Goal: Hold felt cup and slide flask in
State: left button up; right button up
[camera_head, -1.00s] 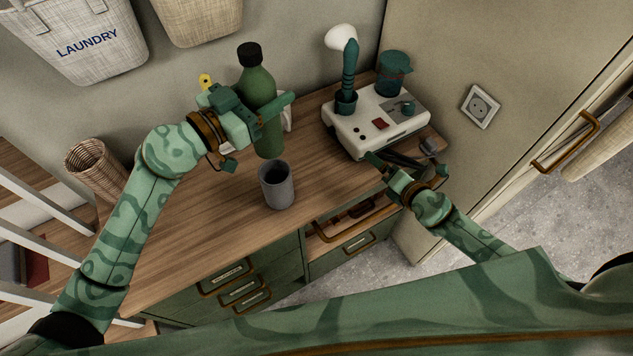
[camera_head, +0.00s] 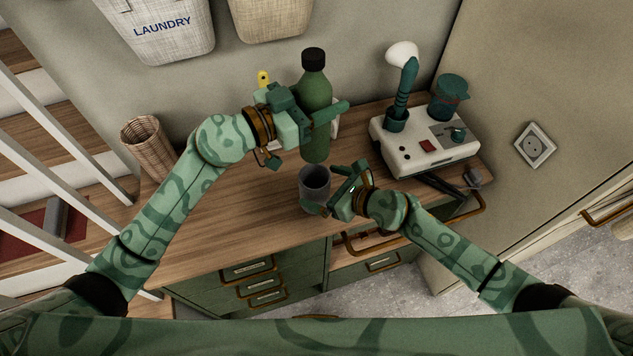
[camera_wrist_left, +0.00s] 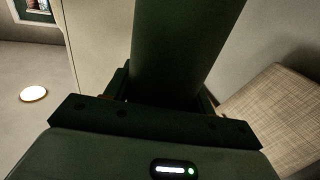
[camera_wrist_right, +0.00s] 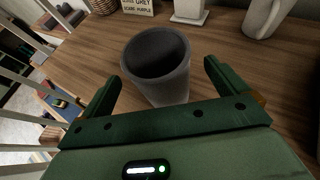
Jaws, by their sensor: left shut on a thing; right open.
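The flask (camera_head: 316,92) is a green bottle with a black cap, upright behind the cup. My left gripper (camera_head: 318,114) is shut around its middle; the left wrist view shows the dark flask (camera_wrist_left: 180,45) between the jaws. I cannot tell whether its base touches the bench top. The felt cup (camera_head: 313,186) is grey, open at the top and empty-looking, upright on the wood. My right gripper (camera_head: 332,190) is open at the cup's front right. In the right wrist view the cup (camera_wrist_right: 160,75) stands between the spread fingers, with visible gaps beside it.
A white console (camera_head: 400,150) with a dark green tool and a green jar (camera_head: 448,97) stands on the right. A wicker basket (camera_head: 148,145) stands at the left end. A small card (camera_wrist_right: 138,6) stands behind the cup. A drawer (camera_head: 375,242) is partly open at front right. Left bench top (camera_head: 200,215) is clear.

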aim_at(304, 180)
jog(key=shift+x, duration=1.8)
jog(key=c, duration=1.1)
